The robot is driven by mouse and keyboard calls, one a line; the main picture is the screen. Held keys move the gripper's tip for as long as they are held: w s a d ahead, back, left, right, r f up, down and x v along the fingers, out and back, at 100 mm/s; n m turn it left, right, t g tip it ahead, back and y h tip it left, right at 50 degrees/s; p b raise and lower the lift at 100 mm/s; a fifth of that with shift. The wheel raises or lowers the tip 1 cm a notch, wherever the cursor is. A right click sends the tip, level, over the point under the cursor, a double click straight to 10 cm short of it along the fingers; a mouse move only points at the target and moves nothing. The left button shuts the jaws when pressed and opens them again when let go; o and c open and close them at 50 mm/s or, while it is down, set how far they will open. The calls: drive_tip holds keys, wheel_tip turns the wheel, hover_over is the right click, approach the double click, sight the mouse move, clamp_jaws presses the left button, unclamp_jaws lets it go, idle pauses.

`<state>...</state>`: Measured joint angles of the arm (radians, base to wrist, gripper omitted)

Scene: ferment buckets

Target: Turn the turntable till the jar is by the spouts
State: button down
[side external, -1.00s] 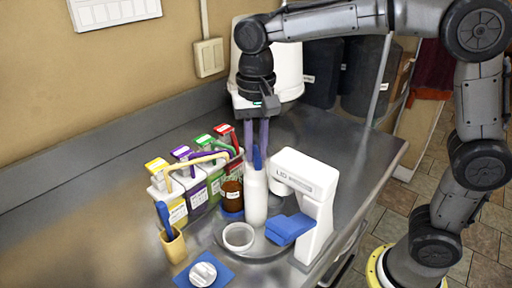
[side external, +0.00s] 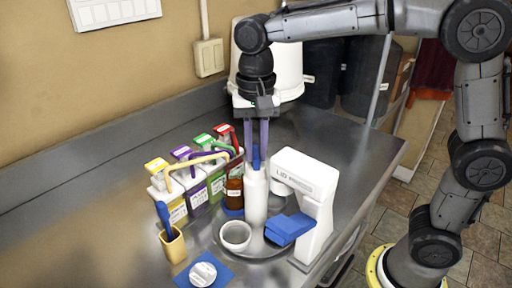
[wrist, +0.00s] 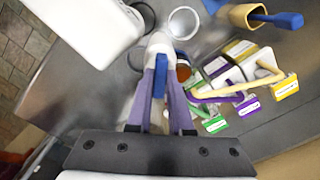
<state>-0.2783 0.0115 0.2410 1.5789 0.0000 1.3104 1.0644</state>
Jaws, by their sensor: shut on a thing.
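A round grey turntable (side external: 258,254) lies on the metal counter. A tall white bottle-like piece with a blue upright top (side external: 256,161) stands over it. My gripper (side external: 261,150) points down with its purple fingers shut on this blue top, which also shows between the fingers in the wrist view (wrist: 158,78). A brown jar (side external: 234,190) with a pale label stands on a blue base, close to the spouts (side external: 207,157) of several colour-labelled dispensers. A white open bowl (side external: 235,235) sits at the turntable's left front. Whether the jar's base rests on the turntable is unclear.
A white and blue machine (side external: 308,205) stands close on the right. A tan cup with a blue tool (side external: 173,245) and a white knob-like lid on a blue mat (side external: 203,273) are at front left. A large white container (side external: 275,55) stands behind my gripper.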

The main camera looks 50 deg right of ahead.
drive_tip(key=c, duration=0.8)
unclamp_jaws()
drive_tip(key=shift+r, duration=0.15)
drive_tip(key=shift+r, duration=6.8)
drive_tip(key=shift+d, duration=0.1)
